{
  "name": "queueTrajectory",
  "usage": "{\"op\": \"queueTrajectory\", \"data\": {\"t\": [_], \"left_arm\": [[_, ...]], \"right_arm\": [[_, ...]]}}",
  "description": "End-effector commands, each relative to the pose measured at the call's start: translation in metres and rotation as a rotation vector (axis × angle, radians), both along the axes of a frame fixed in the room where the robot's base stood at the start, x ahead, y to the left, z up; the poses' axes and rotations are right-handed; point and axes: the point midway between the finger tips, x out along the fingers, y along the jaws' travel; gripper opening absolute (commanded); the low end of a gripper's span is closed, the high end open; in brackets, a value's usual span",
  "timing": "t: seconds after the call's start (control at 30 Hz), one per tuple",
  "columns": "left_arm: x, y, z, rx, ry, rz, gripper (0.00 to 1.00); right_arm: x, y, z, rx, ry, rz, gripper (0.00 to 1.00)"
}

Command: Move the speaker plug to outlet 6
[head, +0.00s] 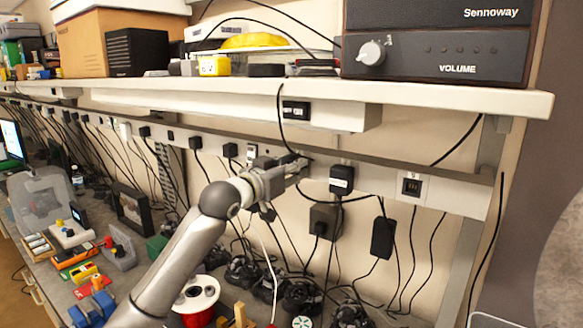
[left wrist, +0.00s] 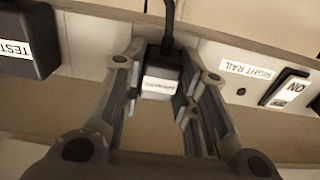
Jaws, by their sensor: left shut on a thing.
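My left gripper (head: 291,170) is at the outlet rail (head: 455,197) in the head view, its fingers closed around a small black plug. In the left wrist view the black plug (left wrist: 160,72) sits between the fingers of the gripper (left wrist: 160,85). It has a white label, upside down and too blurred to read surely, and a black cable (left wrist: 169,20). The plug is close against the rail face; I cannot tell whether it is seated. The speaker (head: 440,50), marked Sennoway, stands on the shelf. I cannot read any outlet number. My right gripper is not in view.
A black adapter (head: 341,179) is beside the gripper; its label reads TEST in the wrist view (left wrist: 28,45). A rail switch (left wrist: 288,87) marked ON is on the other side. A dark socket (head: 411,187) is near the rail's right end. Cables hang below; the shelf (head: 450,95) overhangs.

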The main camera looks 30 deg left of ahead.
Motion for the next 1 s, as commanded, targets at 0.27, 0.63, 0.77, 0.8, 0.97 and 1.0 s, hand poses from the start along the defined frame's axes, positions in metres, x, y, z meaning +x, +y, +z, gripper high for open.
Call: {"op": "queueTrajectory", "data": {"t": [0.27,0.63,0.77,0.8,0.97,1.0], "left_arm": [[0.000,0.000,-0.001,0.000,0.001,0.000,0.53],[-0.003,0.001,-0.001,0.000,0.001,0.000,0.53],[-0.016,0.003,-0.001,0.001,0.001,0.001,0.53],[-0.023,0.004,-0.002,0.002,0.002,0.001,0.53],[-0.054,0.008,-0.002,0.004,0.002,0.001,0.53],[-0.062,0.008,-0.002,0.005,0.003,0.000,0.53]], "right_arm": [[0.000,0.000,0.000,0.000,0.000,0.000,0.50],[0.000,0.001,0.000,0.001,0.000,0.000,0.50],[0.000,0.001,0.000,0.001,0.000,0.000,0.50],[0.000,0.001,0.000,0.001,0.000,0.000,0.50],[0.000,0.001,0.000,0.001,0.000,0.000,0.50],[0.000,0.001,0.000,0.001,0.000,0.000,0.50]]}}
